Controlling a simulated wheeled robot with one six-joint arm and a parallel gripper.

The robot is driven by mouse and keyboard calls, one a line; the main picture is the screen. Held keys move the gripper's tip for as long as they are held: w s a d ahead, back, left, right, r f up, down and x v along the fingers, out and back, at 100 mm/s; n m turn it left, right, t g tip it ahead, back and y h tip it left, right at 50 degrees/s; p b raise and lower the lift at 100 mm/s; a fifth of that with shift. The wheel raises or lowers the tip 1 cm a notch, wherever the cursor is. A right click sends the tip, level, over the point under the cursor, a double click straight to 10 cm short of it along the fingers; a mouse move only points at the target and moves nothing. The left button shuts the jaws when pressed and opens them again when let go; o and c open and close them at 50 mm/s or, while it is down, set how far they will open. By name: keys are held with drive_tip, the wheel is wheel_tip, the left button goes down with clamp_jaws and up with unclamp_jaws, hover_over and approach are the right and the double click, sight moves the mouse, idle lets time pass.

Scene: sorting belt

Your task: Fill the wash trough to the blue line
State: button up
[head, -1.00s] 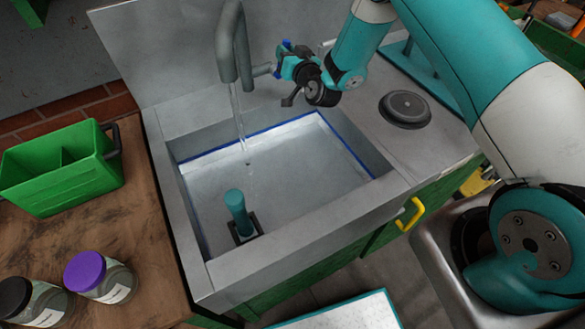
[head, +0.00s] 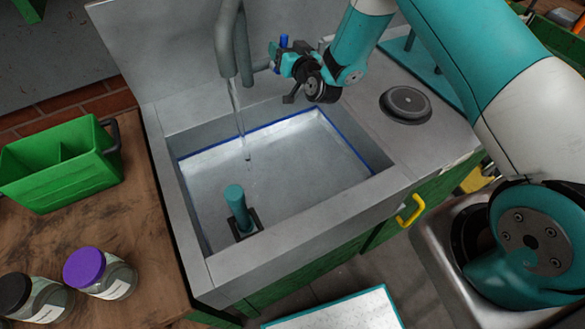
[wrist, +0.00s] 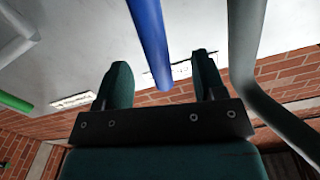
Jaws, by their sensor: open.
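The wash trough (head: 190,245) is a grey sink with a blue line (head: 258,131) around its inner walls. A thin stream of water (head: 239,115) falls from the grey tap (head: 233,45) into it. The water (head: 290,165) stands close below the blue line; the exact gap is hard to tell. A teal standpipe (head: 236,200) rises from the water. My gripper (head: 277,57) is open beside the tap, at the blue lever (head: 284,41). In the wrist view, the blue lever (wrist: 151,40) reaches down between the open fingers (wrist: 162,78); contact is not visible.
A round black disc (head: 405,104) lies on the ledge right of the trough. A yellow handle (head: 410,211) sticks out in front.

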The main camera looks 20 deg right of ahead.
drive_tip(key=s+d+b, duration=0.1)
drive_tip(key=s+b, duration=0.6)
drive_tip(key=b, duration=0.5)
drive_tip(key=shift+s+d+b, duration=0.2)
drive_tip(key=shift+d+b, duration=0.05)
drive_tip(key=shift+b, duration=0.05)
idle(0.3)
drive_tip(key=s+a+r+n+g+y+p, duration=0.2)
drive_tip(key=s+a+r+n+g, duration=0.1)
drive_tip(key=s+a+r+g, duration=0.3)
drive_tip(key=s+a+r+n+g+y+p, duration=0.2)
drive_tip(key=s+a+r+g+y, duration=0.15)
drive_tip(key=s, duration=0.55)
drive_tip(key=s+d+r+n+g+h+p, duration=0.1)
drive_tip(key=s+g, duration=0.3)
drive_tip(key=s, duration=0.6)
drive_tip(key=s+d+r+n+g+h+p, duration=0.1)
drive_tip(key=s+d+r+g+h+p, duration=0.1)
drive_tip(key=s, duration=0.9)
drive_tip(key=shift+d+r+g+h, duration=0.15)
drive_tip(key=shift+d+g+h, duration=0.35)
drive_tip(key=shift+g+h, duration=0.45)
